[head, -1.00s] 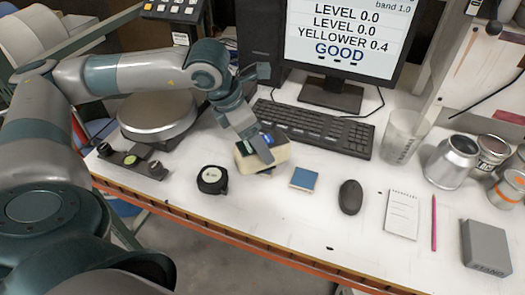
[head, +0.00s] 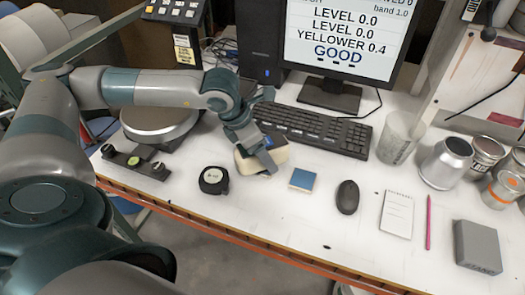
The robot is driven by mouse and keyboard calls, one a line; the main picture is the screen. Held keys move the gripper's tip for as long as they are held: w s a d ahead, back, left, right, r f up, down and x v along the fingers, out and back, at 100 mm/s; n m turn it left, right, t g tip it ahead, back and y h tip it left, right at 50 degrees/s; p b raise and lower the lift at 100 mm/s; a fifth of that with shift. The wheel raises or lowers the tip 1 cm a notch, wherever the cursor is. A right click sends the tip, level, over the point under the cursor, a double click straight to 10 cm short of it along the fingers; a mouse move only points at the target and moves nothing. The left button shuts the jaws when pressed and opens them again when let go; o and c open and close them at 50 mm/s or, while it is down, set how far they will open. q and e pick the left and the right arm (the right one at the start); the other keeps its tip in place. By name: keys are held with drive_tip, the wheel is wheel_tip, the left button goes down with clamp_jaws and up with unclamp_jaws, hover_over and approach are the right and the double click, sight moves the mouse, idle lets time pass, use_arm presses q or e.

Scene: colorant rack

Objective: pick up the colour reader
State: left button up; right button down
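The colour reader appears to be the cream, rounded box (head: 278,152) with a dark blue top, on the white bench in front of the keyboard. My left gripper (head: 264,158) reaches down over it from the upper left, one finger lying across its near face. The other finger is mostly hidden, so I cannot tell whether the gripper is closed on the box. The box seems to rest on the bench. My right gripper is not in view.
A blue tile (head: 302,179) and a black tape measure (head: 214,180) lie close to the box. A mouse (head: 347,196), a notepad (head: 397,214), a pink pencil (head: 428,222) and a grey block (head: 477,246) are to the right. The keyboard (head: 310,130) is behind. Cans stand far right.

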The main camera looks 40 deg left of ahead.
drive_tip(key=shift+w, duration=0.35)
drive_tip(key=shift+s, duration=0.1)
use_arm(q)
clamp_jaws()
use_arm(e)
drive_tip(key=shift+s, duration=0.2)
use_arm(q)
drive_tip(key=shift+w+r, duration=0.1)
drive_tip(key=shift+r, duration=0.1)
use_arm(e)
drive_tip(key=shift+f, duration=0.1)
